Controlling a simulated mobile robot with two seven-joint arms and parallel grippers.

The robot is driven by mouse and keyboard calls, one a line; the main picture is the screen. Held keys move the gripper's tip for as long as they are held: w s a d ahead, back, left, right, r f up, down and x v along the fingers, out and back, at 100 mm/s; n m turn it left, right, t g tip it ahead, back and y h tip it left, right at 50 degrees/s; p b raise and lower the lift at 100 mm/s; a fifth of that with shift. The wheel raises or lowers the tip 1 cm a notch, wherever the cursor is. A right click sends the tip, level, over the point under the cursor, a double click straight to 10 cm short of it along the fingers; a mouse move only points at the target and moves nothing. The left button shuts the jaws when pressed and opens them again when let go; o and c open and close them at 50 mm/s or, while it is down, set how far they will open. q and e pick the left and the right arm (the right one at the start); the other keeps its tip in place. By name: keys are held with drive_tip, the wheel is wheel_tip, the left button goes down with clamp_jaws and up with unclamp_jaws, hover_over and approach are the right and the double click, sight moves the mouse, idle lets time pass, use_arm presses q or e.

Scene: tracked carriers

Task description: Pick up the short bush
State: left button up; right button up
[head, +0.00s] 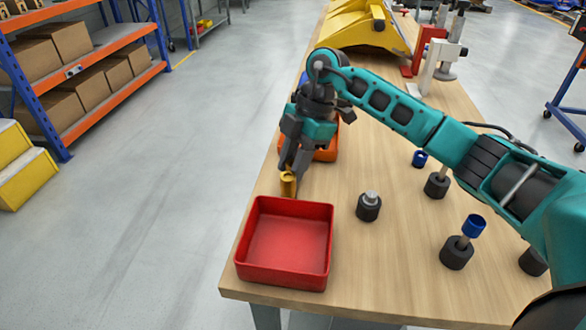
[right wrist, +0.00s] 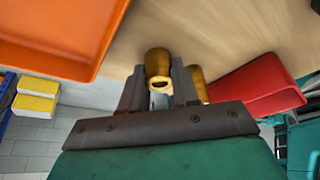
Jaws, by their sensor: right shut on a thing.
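My right gripper (head: 290,172) points down beyond the red tray, with its fingertips at a brass-coloured bush (head: 288,184). In the right wrist view the gripper (right wrist: 158,95) is shut on the brass bush (right wrist: 158,65), whose open end shows between the fingers. More brass-coloured surface (right wrist: 201,84) shows beside the right-hand finger; I cannot tell whether it is a second piece. A short blue bush (head: 420,158) is near a dark holder on the right of the bench. Another blue bush (head: 473,226) sits on a post. My left gripper is out of view.
The red tray (head: 328,262) stands empty at the bench's near left corner. An orange tray (head: 328,153) lies behind my right gripper. Dark round holders (head: 368,208) stand on the wooden bench (head: 390,265).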

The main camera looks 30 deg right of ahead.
clamp_jaws()
drive_tip(key=shift+r, duration=0.15)
